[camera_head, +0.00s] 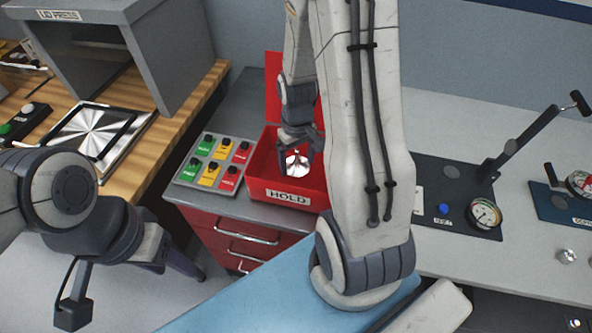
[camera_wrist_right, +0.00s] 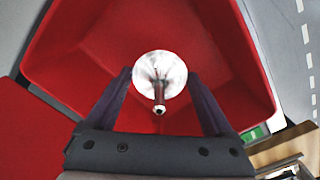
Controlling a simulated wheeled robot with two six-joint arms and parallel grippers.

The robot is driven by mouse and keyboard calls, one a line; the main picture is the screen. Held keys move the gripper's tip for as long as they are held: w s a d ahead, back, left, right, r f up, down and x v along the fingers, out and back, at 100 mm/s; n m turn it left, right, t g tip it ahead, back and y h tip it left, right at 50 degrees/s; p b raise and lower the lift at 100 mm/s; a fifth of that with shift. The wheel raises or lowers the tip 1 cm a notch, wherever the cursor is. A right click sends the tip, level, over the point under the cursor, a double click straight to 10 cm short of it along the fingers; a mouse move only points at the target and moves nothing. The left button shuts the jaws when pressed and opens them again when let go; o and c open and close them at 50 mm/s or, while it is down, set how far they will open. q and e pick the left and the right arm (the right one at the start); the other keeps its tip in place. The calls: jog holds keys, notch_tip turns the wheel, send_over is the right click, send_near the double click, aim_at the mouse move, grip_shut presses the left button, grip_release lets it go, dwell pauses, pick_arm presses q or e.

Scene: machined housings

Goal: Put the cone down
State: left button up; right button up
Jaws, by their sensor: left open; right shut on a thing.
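The cone (camera_head: 296,164) is a shiny silver piece inside the red bin marked HOLD (camera_head: 288,196). My right gripper (camera_head: 297,153) reaches down into this bin and is shut on the cone. In the right wrist view the cone (camera_wrist_right: 160,72) shows as a bright disc with a thin stem between the two dark fingers, above the red bin floor (camera_wrist_right: 100,45). I cannot tell whether the cone touches the floor. My left gripper (camera_head: 184,263) is open at the lower left, away from the bin; its fingers are only partly seen.
A button panel (camera_head: 213,163) with green, yellow and red labels sits left of the bin on a grey cabinet with red drawers (camera_head: 240,240). A grey press (camera_head: 130,45) stands on the wooden bench. Gauge fixtures with levers (camera_head: 458,200) stand on the right bench.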

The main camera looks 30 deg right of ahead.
aim_at(297, 167)
jog(key=shift+f, duration=2.05)
jog(key=shift+f, duration=0.15)
jog(key=o, duration=1.2)
